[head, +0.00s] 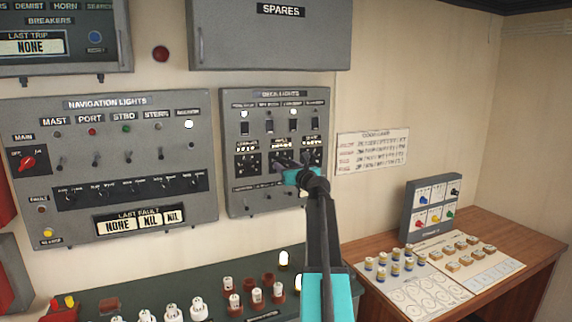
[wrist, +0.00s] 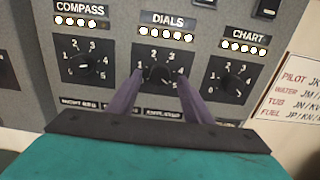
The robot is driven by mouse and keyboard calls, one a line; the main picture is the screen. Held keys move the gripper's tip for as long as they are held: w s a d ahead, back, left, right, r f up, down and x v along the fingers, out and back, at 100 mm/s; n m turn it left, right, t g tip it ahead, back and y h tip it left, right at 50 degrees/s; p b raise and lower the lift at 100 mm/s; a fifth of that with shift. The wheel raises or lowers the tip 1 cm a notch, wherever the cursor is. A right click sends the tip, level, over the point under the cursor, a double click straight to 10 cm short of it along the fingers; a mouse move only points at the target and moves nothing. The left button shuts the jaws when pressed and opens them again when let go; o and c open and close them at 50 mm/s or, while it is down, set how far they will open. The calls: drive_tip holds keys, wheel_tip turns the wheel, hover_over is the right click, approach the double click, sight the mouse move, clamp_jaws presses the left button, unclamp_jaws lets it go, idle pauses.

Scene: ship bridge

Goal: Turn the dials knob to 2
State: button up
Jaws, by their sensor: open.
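The dials knob (wrist: 160,75) is a dark knob on a black square plate under the DIALS label in the wrist view. Numbers ring it, with 2 at the upper left. I cannot make out clearly where its pointer stands. My gripper (wrist: 160,80) is open, with one purple finger on each side of the knob; I cannot tell whether they touch it. In the head view my gripper (head: 281,166) is at the deck lights panel (head: 230,205) and hides most of the middle dial.
The compass knob (wrist: 84,66) is to the left and the chart knob (wrist: 229,84) to the right, both close by. Switches sit above and small controls below. A navigation lights panel (head: 80,225) is left; a wooden desk (head: 500,230) stands right.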

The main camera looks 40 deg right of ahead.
drive_tip(key=shift+w+d, duration=0.2)
drive_tip(key=shift+w, duration=0.45)
drive_tip(key=c, duration=1.1)
drive_tip(key=shift+o, duration=0.2)
